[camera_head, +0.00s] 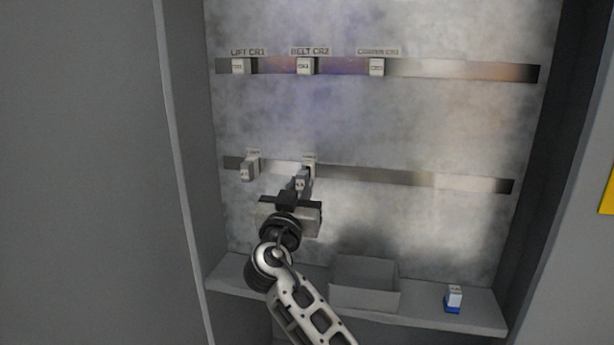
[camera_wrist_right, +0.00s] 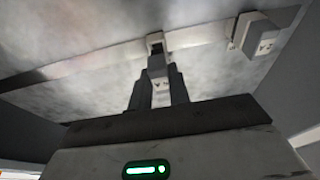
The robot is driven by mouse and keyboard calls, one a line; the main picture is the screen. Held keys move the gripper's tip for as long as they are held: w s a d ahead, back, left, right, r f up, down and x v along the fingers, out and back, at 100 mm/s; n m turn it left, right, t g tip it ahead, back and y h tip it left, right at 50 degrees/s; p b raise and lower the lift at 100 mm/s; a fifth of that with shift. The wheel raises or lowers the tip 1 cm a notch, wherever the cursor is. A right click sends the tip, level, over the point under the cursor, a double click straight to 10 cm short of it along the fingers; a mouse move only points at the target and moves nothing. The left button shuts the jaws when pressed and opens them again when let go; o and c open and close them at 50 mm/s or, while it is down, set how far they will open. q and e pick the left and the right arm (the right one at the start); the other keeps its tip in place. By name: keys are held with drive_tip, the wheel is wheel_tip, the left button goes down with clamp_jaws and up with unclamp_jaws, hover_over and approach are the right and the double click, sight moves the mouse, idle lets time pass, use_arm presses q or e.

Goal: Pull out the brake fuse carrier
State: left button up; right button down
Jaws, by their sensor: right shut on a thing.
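My right gripper (camera_head: 297,186) is shut on a small light-grey fuse carrier (camera_head: 302,181) in front of the second holder (camera_head: 309,160) on the lower rail. In the right wrist view the carrier (camera_wrist_right: 160,92) sits between the two dark fingers (camera_wrist_right: 158,88). Just beyond it is the holder (camera_wrist_right: 155,42), with a dark opening showing. I cannot tell whether the carrier's far end is fully clear of the holder. The small label above it is too blurred to read. A second carrier (camera_head: 249,168) sits in the holder to its left. My left gripper is not in view.
The upper rail (camera_head: 460,71) bears three white relays labelled LIFT CR1, BELT CR2 and a blurred third. An open grey bin (camera_head: 365,299) stands on the cabinet shelf (camera_head: 425,312). A blue-and-white piece (camera_head: 453,298) stands right of it. Cabinet walls close in both sides.

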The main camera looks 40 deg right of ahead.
sight(300, 181)
drive_tip(key=shift+s+a+b, duration=0.7)
drive_tip(key=shift+s+a, duration=0.95)
drive_tip(key=shift+a, duration=0.25)
